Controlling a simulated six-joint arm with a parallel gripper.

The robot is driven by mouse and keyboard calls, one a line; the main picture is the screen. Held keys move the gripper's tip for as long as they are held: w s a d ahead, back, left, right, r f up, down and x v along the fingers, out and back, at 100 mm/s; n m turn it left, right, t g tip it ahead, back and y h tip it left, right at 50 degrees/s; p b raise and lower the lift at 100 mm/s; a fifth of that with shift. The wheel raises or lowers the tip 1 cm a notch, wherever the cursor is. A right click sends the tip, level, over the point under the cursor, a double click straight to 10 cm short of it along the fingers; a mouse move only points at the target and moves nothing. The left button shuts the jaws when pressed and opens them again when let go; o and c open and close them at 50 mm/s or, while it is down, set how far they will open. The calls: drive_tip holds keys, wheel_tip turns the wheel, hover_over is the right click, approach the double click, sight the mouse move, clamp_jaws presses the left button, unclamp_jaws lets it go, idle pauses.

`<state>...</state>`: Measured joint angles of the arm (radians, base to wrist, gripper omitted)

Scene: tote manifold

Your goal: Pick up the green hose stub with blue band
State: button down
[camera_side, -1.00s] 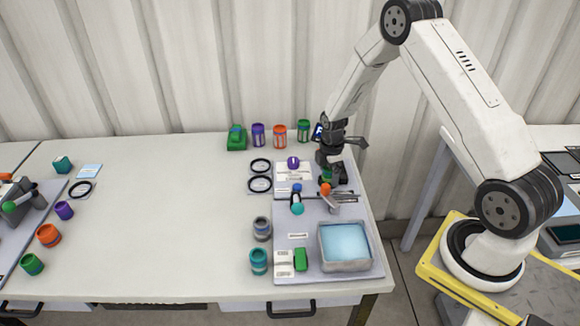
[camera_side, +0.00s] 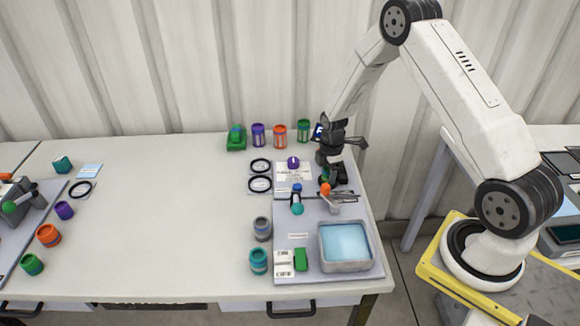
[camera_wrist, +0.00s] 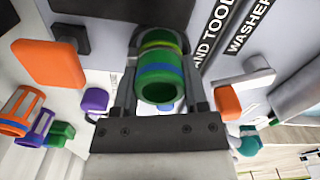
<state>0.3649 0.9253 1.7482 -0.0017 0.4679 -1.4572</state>
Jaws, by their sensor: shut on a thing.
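The green hose stub (camera_wrist: 160,72) has a blue band near its open end and a yellow-green band farther back. In the wrist view my gripper (camera_wrist: 160,60) has one finger on each side of the stub and is shut on it. The stub's open end faces the wrist camera. In the side view my gripper (camera_side: 325,175) is low over the back right of the grey work board (camera_side: 300,225), where its fingers mostly hide the stub. I cannot tell whether the stub touches the board.
An orange knob (camera_side: 326,189) and a metal fixture (camera_side: 343,197) are close in front of my gripper. A tray with a light blue inside (camera_side: 322,262) is at the board's front right. Several cups, including an orange one (camera_side: 280,137), stand behind. The table's middle is clear.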

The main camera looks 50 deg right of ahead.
drive_tip(key=shift+r, duration=0.2)
drive_tip(key=shift+r, duration=0.5)
drive_tip(key=s+a+r, duration=0.4)
drive_tip(key=s+r, duration=0.7)
drive_tip(key=s, duration=0.2)
drive_tip(key=shift+s+r, duration=0.2)
drive_tip(key=shift+r, duration=0.1)
drive_tip(key=shift+w, duration=0.1)
